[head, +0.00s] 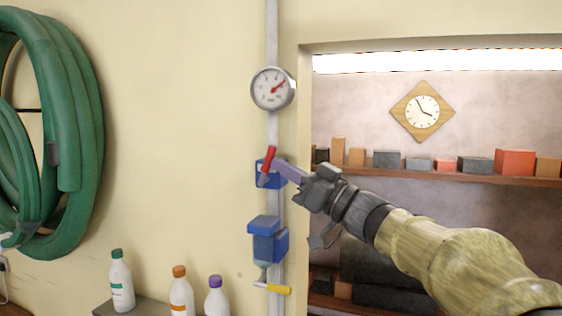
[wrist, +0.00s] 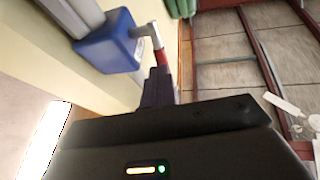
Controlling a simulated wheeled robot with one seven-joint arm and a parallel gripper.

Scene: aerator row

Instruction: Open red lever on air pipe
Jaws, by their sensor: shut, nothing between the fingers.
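The red lever (head: 268,160) sits on a blue valve body (head: 262,181) on the grey vertical air pipe (head: 272,130) in the head view. It points up and slightly right from its pivot. My gripper (head: 278,168) is shut and empty, with its fingertips right beside the lever on its right. In the wrist view the lever's red part (wrist: 161,55) shows just beyond the tips of my gripper (wrist: 158,72), and the blue valve body (wrist: 110,42) is at upper left. I cannot tell whether the fingertips touch the lever.
A round gauge (head: 273,88) is above the valve. A blue filter unit (head: 267,240) and a yellow lever (head: 278,289) are below it. A green hose (head: 75,120) hangs at left. Bottles (head: 121,280) stand on a ledge below. A recess with a shelf (head: 440,176) lies right.

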